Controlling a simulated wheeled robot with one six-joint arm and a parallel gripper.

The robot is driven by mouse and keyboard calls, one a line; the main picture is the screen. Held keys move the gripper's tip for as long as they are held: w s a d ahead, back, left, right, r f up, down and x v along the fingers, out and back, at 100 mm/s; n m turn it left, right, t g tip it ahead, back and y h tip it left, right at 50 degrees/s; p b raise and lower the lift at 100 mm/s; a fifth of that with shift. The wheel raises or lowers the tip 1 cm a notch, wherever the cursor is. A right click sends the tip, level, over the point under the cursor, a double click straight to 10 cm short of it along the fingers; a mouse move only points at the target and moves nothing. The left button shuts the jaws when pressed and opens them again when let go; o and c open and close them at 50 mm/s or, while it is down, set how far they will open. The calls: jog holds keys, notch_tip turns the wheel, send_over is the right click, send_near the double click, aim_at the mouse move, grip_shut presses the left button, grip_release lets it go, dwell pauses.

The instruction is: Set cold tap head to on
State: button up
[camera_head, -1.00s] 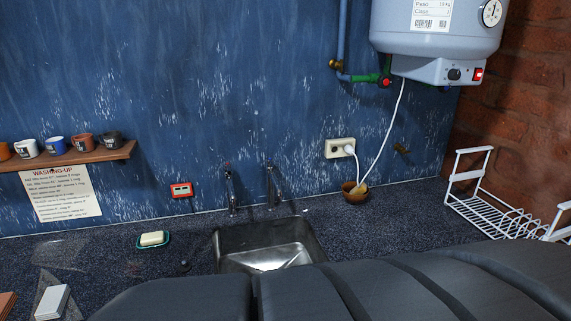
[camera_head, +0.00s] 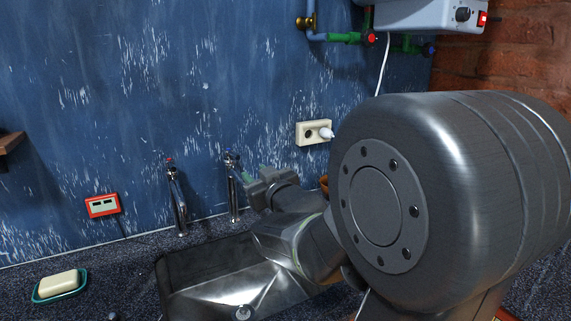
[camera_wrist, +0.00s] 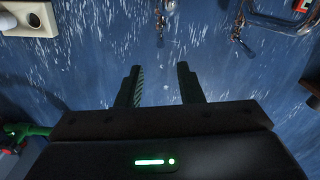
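The cold tap (camera_head: 234,192) is a slim chrome upright tap behind the sink, with a small blue-marked head (camera_head: 231,158) on top. The red-marked hot tap (camera_head: 177,203) stands to its left. In the wrist view the cold tap (camera_wrist: 160,18) is at the top edge, partly cut off, beyond my fingertips. My gripper (camera_wrist: 159,80) is open and empty, with blue wall showing between its two dark fingers. In the head view my gripper (camera_head: 248,178) is just right of the cold tap; whether they touch is unclear.
A metal sink (camera_head: 205,275) lies below the taps. A white socket (camera_head: 313,133) with a plug is to the right, and a red socket box (camera_head: 102,206) to the left. A soap dish (camera_head: 60,287) sits on the counter. Pipes and a heater (camera_head: 425,15) are at upper right.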

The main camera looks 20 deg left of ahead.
aim_at(236, 156)
jog(key=p+x, duration=0.1)
jog(key=x, duration=0.6)
jog(key=p+x, duration=0.1)
jog(key=x, duration=0.6)
jog(key=shift+s+a+r, duration=0.1)
jog(key=shift+s+r, duration=0.05)
jog(key=shift+r, duration=0.05)
grip_shut()
